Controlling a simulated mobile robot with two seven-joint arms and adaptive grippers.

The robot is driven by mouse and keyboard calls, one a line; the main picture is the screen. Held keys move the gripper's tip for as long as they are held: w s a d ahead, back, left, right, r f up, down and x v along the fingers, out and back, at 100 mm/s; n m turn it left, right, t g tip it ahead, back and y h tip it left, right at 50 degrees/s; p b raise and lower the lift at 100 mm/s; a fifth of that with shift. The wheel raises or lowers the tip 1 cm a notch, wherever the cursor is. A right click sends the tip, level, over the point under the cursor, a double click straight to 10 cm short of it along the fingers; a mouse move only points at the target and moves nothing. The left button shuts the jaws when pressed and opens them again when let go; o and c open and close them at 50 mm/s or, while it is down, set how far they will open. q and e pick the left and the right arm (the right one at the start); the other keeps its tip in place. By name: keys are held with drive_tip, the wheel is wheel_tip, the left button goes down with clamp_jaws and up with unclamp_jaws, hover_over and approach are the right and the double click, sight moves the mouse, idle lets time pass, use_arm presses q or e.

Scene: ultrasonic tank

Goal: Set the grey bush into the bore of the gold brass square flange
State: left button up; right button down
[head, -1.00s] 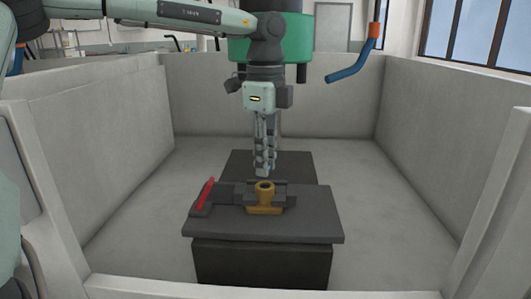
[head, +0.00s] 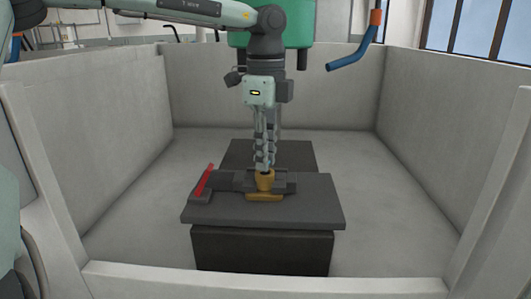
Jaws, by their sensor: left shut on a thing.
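The gold brass square flange (head: 265,195) sits on the dark plate, held in a dark grey clamping fixture (head: 240,186), with its round collar standing upright. My left gripper (head: 264,163) points straight down over the collar, shut on the grey bush. The fingertips are right at the top of the collar. The bush is hardly visible between the fingertips and the collar, so I cannot tell whether any of it is inside the bore. My right gripper is not in view.
The fixture's red lever (head: 205,180) stands tilted at the left of the dark plate (head: 312,208). Grey tank walls (head: 440,120) surround the block on the sides and back. A blue hose with an orange collar (head: 350,60) hangs at the back right. The tank floor around the block is clear.

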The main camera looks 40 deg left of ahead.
use_arm(q)
drive_tip(key=shift+d+b, duration=0.1)
drive_tip(key=shift+b, duration=0.25)
idle(0.9)
drive_tip(key=shift+f+b, duration=0.5)
drive_tip(key=shift+b, duration=0.55)
idle(1.2)
idle(0.3)
drive_tip(key=o, duration=0.8)
drive_tip(key=shift+o, duration=0.3)
drive_tip(key=o, duration=0.5)
drive_tip(key=shift+c, duration=0.2)
drive_tip(key=shift+r, duration=0.1)
